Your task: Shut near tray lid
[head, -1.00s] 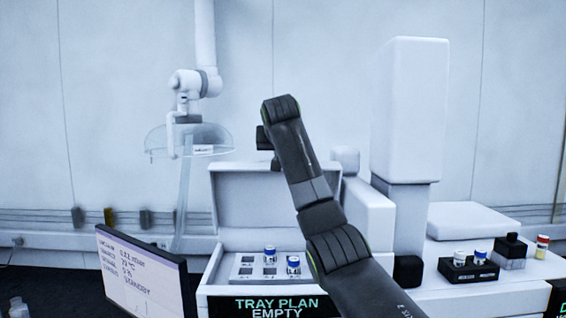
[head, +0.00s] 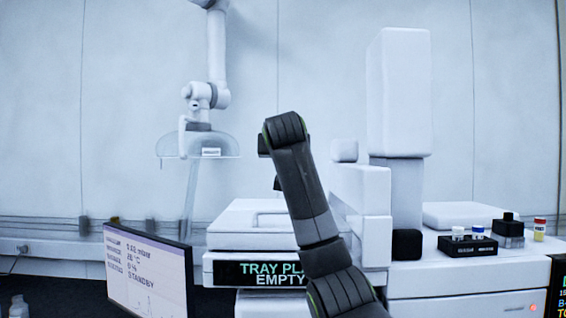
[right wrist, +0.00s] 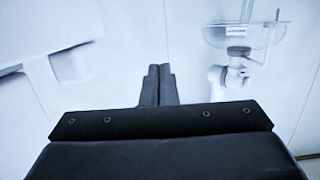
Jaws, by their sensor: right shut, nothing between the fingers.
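My right arm comes up from the bottom and crosses in front of the lid's right part. The right gripper is mostly hidden behind the arm in the head view. In the right wrist view its fingers (right wrist: 158,85) are together, with nothing between them. The left gripper is not in view.
A monitor (head: 148,268) stands at the left. A tall white tower (head: 399,95) rises right of the tray. A black rack (head: 467,246) with vials and a dark bottle (head: 510,228) sit on the right bench. A clear hood (head: 198,147) hangs behind.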

